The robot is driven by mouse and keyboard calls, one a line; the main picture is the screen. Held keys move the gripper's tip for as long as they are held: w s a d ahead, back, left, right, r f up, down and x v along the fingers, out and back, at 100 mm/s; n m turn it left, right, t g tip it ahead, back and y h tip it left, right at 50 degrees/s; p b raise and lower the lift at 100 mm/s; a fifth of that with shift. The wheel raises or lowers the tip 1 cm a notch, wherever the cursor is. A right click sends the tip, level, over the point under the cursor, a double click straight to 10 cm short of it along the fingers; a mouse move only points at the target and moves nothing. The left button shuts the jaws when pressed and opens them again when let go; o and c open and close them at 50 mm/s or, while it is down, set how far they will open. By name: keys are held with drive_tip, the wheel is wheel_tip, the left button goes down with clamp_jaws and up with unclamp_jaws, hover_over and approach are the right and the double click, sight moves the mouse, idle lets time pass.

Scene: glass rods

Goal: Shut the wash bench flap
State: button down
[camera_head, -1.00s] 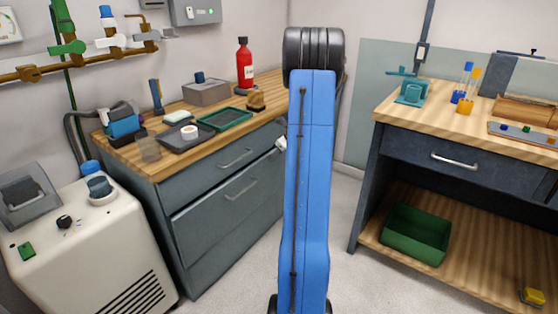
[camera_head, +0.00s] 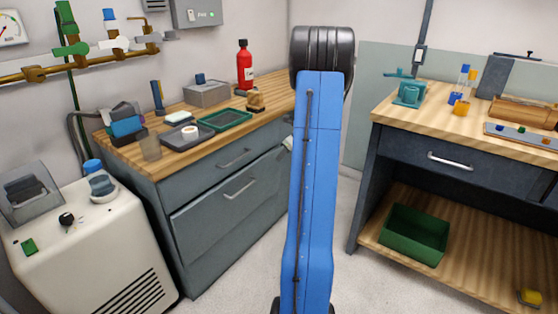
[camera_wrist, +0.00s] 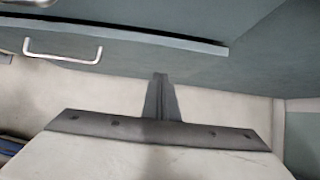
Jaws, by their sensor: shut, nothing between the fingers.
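The wash bench (camera_head: 165,240) stands at the left in the head view, grey with a wooden top. Its flap (camera_head: 225,212) is the large lower front panel with a silver handle (camera_head: 240,189). The flap's top edge seems to stand a little out from the bench front; how far is unclear. The wrist view shows a grey-green panel (camera_wrist: 200,62) and a silver handle (camera_wrist: 62,52) at upper left. My gripper (camera_wrist: 161,78) is shut and empty, its tips overlapping the panel's lower border in that view; contact cannot be told. In the head view my blue arm hides it.
A drawer (camera_head: 233,158) sits above the flap. A white machine (camera_head: 90,240) stands left of the bench. At the right is a second bench (camera_head: 385,118) with a green bin (camera_head: 415,234) on its lower shelf. Pale floor (camera_head: 355,215) is clear between the benches.

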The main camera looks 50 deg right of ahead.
wheel_tip(320, 180, up, 6)
drive_tip(key=s, duration=0.2)
drive_tip(key=shift+d+r, duration=0.15)
drive_tip(key=shift+d, duration=0.05)
drive_tip(key=c, duration=2.3)
unclamp_jaws()
drive_tip(key=shift+s+r, duration=0.2)
drive_tip(key=o, duration=0.5)
drive_tip(key=s+a+f+m+y, duration=0.1)
drive_tip(key=s+a+f, duration=0.1)
drive_tip(key=f, duration=0.1)
drive_tip(key=s+a+f+m+y, duration=0.2)
drive_tip(key=f, duration=0.1)
drive_tip(key=s+a+f+m+t+y, duration=0.1)
drive_tip(key=s+a+f, duration=0.1)
drive_tip(key=f, duration=0.1)
drive_tip(key=shift+a+f+m, duration=0.25)
drive_tip(key=shift+f+m, duration=0.05)
drive_tip(key=shift+m, duration=0.1)
drive_tip(key=shift+c, duration=0.2)
drive_tip(key=s+a+f+m+t+y, duration=0.3)
drive_tip(key=s+a+m+t, duration=0.35)
drive_tip(key=m, duration=0.25)
drive_tip(key=x, duration=1.7)
drive_tip(key=shift+w+r, duration=0.35)
drive_tip(key=shift+w, duration=0.1)
drive_tip(key=shift+d, duration=0.1)
clamp_jaws()
